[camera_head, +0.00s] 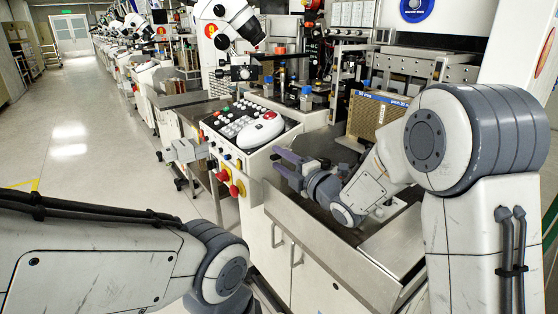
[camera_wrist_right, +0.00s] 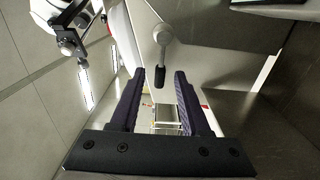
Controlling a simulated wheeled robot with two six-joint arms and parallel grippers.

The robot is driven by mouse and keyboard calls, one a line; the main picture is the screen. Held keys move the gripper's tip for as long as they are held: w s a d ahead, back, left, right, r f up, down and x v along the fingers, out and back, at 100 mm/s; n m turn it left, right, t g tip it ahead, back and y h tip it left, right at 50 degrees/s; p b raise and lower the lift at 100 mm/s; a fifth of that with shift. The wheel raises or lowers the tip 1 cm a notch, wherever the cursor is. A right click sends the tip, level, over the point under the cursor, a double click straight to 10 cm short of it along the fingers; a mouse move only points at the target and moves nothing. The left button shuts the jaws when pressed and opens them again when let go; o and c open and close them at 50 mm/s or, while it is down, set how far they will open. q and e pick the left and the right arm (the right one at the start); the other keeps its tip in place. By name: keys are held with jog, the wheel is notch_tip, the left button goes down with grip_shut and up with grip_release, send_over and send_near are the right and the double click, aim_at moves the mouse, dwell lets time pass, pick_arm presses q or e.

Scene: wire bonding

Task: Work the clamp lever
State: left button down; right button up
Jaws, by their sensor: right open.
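The clamp lever (camera_wrist_right: 161,60) shows in the right wrist view, with a round metal pivot at the top and a short black grip hanging down from it. It sits against a pale panel. My right gripper (camera_wrist_right: 153,74) is open, its two dark purple fingers on either side of the black grip in the picture. I see no finger touching the grip. In the head view the right gripper (camera_head: 276,161) reaches left over the metal bench top. I cannot make out the lever there. My left arm bends at the lower left, and its gripper is out of view.
The steel bench (camera_head: 330,240) has a raised front edge. The aisle floor (camera_head: 80,130) is clear.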

jog(key=shift+w+a, duration=0.15)
jog(key=shift+w, duration=0.1)
grip_shut()
